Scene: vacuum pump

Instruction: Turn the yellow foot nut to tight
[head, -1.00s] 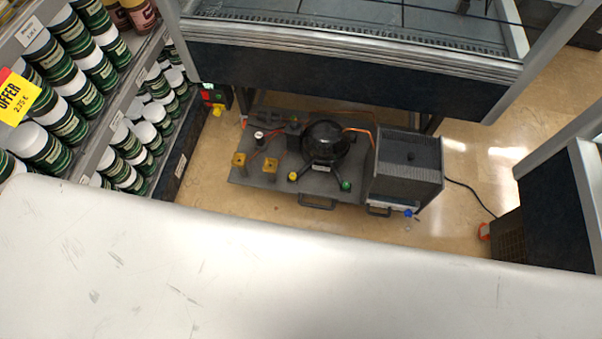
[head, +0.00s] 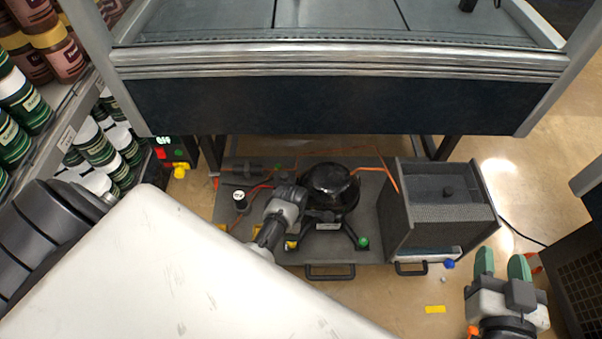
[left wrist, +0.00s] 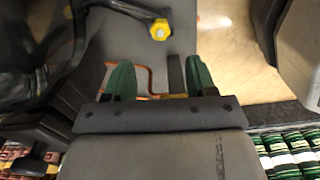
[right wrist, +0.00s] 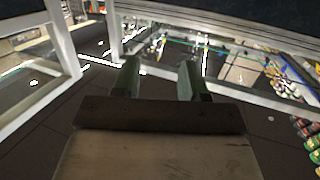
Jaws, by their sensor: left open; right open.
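The yellow foot nut (head: 291,244) is at the front left foot of the black compressor (head: 332,190) on a grey base plate (head: 378,215). My right gripper (head: 503,264) is open and empty, over the floor at the right.
A grey mesh box (head: 437,210) stands right of the compressor, with a blue knob (head: 449,264) near its front. A green nut (head: 363,243) sits at another foot. A dark cabinet beam (head: 320,105) overhangs behind. Shelves of cans (head: 95,145) stand left. A yellow piece (head: 435,309) lies on the floor.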

